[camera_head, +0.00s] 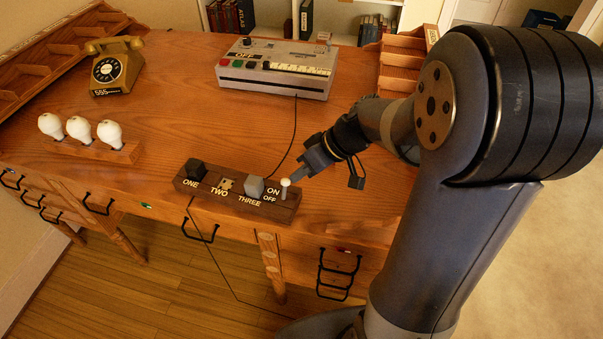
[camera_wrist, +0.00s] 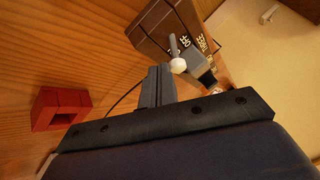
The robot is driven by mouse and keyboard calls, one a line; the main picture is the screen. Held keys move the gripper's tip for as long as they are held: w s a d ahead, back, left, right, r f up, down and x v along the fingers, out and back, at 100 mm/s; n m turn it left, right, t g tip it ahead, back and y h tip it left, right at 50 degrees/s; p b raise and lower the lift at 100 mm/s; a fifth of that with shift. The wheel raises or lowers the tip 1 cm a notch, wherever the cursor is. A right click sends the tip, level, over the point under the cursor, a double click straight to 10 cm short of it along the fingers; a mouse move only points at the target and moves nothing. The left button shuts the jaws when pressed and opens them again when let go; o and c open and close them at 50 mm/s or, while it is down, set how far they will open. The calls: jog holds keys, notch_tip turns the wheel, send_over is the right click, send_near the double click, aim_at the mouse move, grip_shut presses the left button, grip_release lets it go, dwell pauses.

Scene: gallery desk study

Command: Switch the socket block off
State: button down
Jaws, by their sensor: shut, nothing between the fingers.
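The socket block (camera_head: 236,203) is a dark wooden bar near the desk's front edge, marked ONE, TWO, THREE and ON/OFF. A black plug (camera_head: 196,169) sits at ONE, a grey plug (camera_head: 254,187) at THREE, and TWO shows a bare brass socket. Its switch (camera_head: 285,184) is a short lever with a white ball at the right end; I cannot tell surely which way it leans. My gripper (camera_head: 297,175) is shut and empty, just right of the ball. In the wrist view the fingers (camera_wrist: 155,84) are close beside the white ball (camera_wrist: 178,65); contact is unclear.
A grey device (camera_head: 275,72) with buttons stands at the back, and a yellow telephone (camera_head: 117,66) at the back left. Three white bulbs (camera_head: 79,128) stand on a wooden strip at left. The wrist view shows a red hollow block (camera_wrist: 60,108). A black cable crosses the desk.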

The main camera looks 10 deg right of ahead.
aim_at(285, 180)
jog(key=shift+s+a+t+b, duration=0.15)
jog(key=shift+s+t+b, duration=0.15)
jog(key=shift+b, duration=0.55)
jog(key=t+b, duration=0.1)
jog(key=b, duration=0.2)
jog(key=s+a+n+t+h+b, duration=0.1)
jog(key=b, duration=0.2)
jog(key=shift+s+r, duration=0.15)
jog(key=shift+s, duration=0.1)
jog(key=t+b, duration=0.1)
jog(key=s+n+t+h+b, duration=0.1)
jog(key=b, duration=0.1)
jog(key=t+b, duration=0.1)
jog(key=shift+s+a+r+h, duration=0.2)
jog(key=shift+s+a+h, duration=0.1)
jog(key=shift+s+a, duration=0.1)
jog(key=shift+s+r+n, duration=0.1)
jog(key=shift+r+n, duration=0.2)
jog(key=shift+w, duration=0.2)
jog(key=shift+r, duration=0.1)
jog(key=shift+r+p, duration=0.5)
jog(key=shift+r, duration=0.2)
